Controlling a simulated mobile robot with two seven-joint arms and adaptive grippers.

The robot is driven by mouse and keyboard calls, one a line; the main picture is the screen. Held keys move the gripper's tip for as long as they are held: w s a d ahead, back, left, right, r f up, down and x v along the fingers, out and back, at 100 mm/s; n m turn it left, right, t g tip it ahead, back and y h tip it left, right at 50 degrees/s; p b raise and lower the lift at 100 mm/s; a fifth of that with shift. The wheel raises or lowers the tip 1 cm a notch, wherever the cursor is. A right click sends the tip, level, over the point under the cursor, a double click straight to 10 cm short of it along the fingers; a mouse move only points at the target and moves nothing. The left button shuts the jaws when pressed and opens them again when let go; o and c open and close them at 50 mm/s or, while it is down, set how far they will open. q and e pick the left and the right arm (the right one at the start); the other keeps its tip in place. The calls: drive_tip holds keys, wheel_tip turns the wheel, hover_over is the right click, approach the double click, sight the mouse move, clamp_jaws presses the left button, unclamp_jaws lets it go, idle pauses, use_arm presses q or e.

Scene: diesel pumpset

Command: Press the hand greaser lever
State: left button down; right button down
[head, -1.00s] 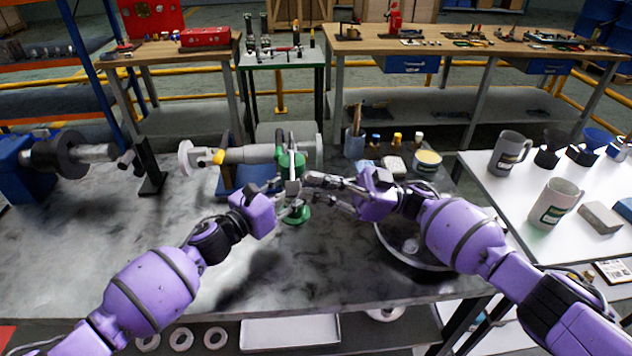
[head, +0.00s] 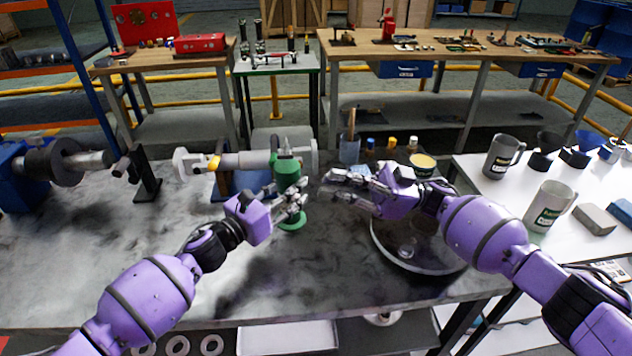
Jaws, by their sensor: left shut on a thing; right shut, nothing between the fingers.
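The green hand greaser (head: 288,172) stands upright on its round green base (head: 292,222) near the middle of the grey bench. My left gripper (head: 293,204) is shut on the greaser's lower body, with its fingers against the green column from the left and front. My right gripper (head: 335,185) is shut and empty, a short way right of the greaser and apart from it. I cannot make out the greaser's lever clearly; the fingers and the parts behind crowd that area.
A horizontal grey cylinder with a yellow band (head: 238,161) lies behind the greaser. A round tray (head: 440,266) sits under my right forearm. Small bottles and a yellow-topped tin (head: 423,163) stand at the back right. The bench front left is clear.

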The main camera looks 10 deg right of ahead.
drive_tip(key=v, duration=0.5)
drive_tip(key=shift+w+r, duration=0.1)
idle(0.4)
use_arm(q)
drive_tip(key=c, duration=1)
unclamp_jaws()
drive_tip(key=v, duration=1.2)
